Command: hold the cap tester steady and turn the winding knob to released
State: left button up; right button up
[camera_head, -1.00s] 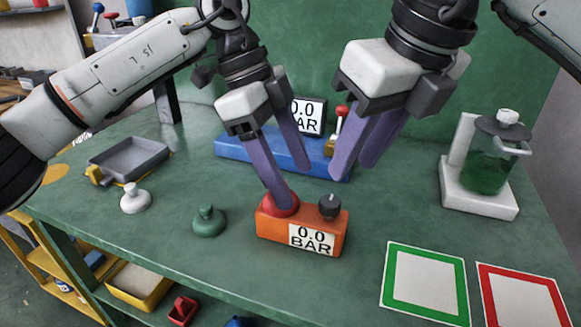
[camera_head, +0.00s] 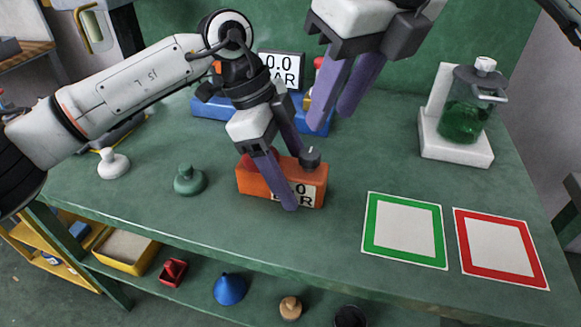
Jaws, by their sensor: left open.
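The cap tester is an orange block (camera_head: 253,184) with a "BAR" label, partly covered, on the green bench. A dark winding knob (camera_head: 310,157) stands on its right top. A red dome on its left top is mostly hidden by my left gripper. My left gripper (camera_head: 294,180) is open, with one finger in front of the tester and the other behind it. I cannot tell whether either finger touches it. My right gripper (camera_head: 332,121) is above and behind the knob, pointing down, with a gap between its fingers and nothing in it.
A blue unit (camera_head: 210,106) with a 0.0 BAR display (camera_head: 281,70) stands behind. A green-liquid jar (camera_head: 463,118) is at the right. Green-framed (camera_head: 405,197) and red-framed (camera_head: 500,213) pads lie front right. White (camera_head: 113,164) and green (camera_head: 189,181) caps stand left.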

aim_at(312, 154)
pick_arm(q)
jog(key=c, duration=1.3)
jog(key=shift+c, duration=0.5)
pick_arm(e)
jog(key=shift+o, duration=1.8)
jog(key=d+r+n, duration=0.1)
jog(key=r+n+y, duration=0.1)
jog(key=shift+s+d+n, duration=0.15)
jog(key=shift+d+n, duration=0.25)
jog(key=x, duration=1.1)
jog(key=shift+a+f, duration=0.2)
jog(key=shift+f, duration=0.15)
jog(key=c, duration=1.1)
